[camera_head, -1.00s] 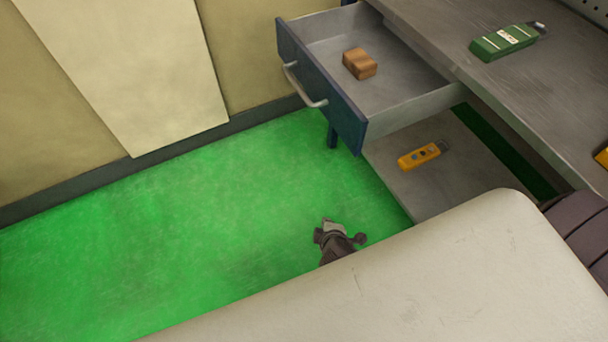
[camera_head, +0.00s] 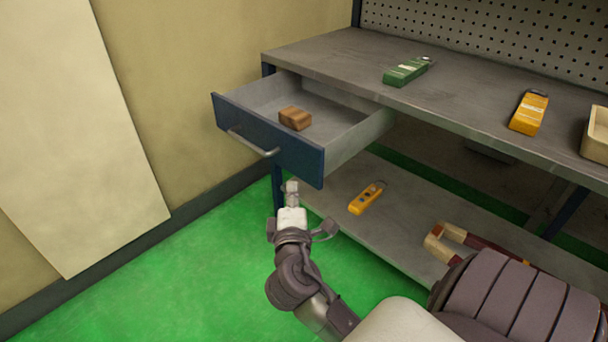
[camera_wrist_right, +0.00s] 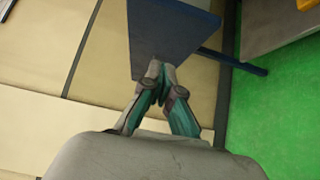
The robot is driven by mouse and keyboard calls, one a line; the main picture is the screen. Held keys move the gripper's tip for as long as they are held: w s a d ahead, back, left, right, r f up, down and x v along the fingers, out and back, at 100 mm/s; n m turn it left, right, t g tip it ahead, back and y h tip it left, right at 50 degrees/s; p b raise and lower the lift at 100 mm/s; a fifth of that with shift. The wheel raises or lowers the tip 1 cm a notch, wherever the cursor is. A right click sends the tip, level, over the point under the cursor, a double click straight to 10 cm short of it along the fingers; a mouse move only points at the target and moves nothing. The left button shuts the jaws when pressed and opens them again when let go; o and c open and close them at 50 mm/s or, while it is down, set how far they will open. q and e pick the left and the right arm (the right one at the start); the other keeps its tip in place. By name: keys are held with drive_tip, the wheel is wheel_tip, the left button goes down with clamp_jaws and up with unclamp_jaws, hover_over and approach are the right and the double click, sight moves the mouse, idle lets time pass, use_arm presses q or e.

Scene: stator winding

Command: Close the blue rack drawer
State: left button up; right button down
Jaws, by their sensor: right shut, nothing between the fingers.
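The blue rack drawer (camera_head: 268,136) is pulled out from under the grey worktop, with a silver bar handle (camera_head: 252,142) on its blue front. A brown block (camera_head: 295,118) lies inside it. My right gripper (camera_head: 292,187) is shut and empty, in front of and below the drawer's near right corner. In the right wrist view its closed fingertips (camera_wrist_right: 157,70) overlap the lower part of the blue drawer front (camera_wrist_right: 170,30); I cannot tell whether they touch it. My left gripper is not in view.
The worktop (camera_head: 450,105) holds a green device (camera_head: 407,71), a yellow device (camera_head: 528,113) and a beige bin (camera_head: 596,135). A beige wall (camera_head: 190,80) stands at left; green floor is open.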

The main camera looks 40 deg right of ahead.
sight(373, 128)
drive_tip(key=w+d, duration=0.1)
drive_tip(key=d, duration=0.2)
drive_tip(key=w+d, duration=0.1)
drive_tip(key=d, duration=0.1)
drive_tip(key=shift+w, duration=0.35)
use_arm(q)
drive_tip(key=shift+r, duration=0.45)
use_arm(e)
drive_tip(key=shift+d, duration=0.5)
